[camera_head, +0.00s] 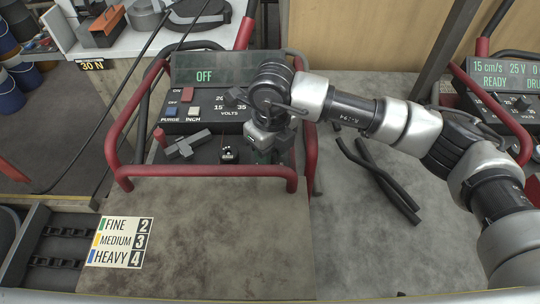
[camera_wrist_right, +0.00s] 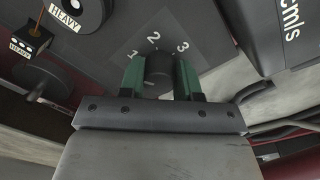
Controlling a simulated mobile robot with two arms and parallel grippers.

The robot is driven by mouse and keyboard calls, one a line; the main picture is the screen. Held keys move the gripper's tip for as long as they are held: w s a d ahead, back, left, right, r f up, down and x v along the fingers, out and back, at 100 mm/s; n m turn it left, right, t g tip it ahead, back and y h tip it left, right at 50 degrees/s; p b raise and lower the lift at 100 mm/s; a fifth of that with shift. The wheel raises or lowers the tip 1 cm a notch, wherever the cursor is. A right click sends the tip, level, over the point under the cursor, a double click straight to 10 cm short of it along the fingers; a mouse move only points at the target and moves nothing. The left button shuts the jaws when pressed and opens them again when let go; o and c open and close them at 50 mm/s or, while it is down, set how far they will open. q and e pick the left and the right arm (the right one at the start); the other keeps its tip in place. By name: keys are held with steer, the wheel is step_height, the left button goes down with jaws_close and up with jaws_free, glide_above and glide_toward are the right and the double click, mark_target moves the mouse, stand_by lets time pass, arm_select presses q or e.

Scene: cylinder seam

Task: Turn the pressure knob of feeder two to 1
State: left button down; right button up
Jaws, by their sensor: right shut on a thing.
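A feeder (camera_head: 232,74) with a lit display reading OFF stands inside a red tube frame in the head view. My right gripper (camera_head: 268,152) reaches down at the right part of its panel. In the right wrist view, the green fingertips of my right gripper (camera_wrist_right: 161,78) are shut on a dark round knob (camera_wrist_right: 160,70), one on each side. The numbers 1, 2 and 3 (camera_wrist_right: 156,37) are printed around the knob. I cannot tell which number it points at. The knob is hidden by my gripper in the head view. My left gripper is not in view.
In the wrist view, another round knob (camera_wrist_right: 78,12) sits beside a HEAVY label. A sign (camera_head: 118,242) lists FINE 2, MEDIUM 3, HEAVY 4. A second unit (camera_head: 500,82) stands at the right. Dark bent bars (camera_head: 380,180) lie on the grey table, whose front is clear.

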steer(key=o, duration=0.9)
steer(key=shift+o, duration=0.2)
steer(key=shift+r, duration=0.1)
step_height(320, 180, up, 9)
steer(key=b, duration=0.2)
steer(key=shift+w+d+r+b, duration=0.1)
steer(key=shift+w+r+b, duration=0.05)
steer(key=shift+b, duration=0.15)
steer(key=shift+r, duration=0.7)
steer(key=shift+r, duration=0.1)
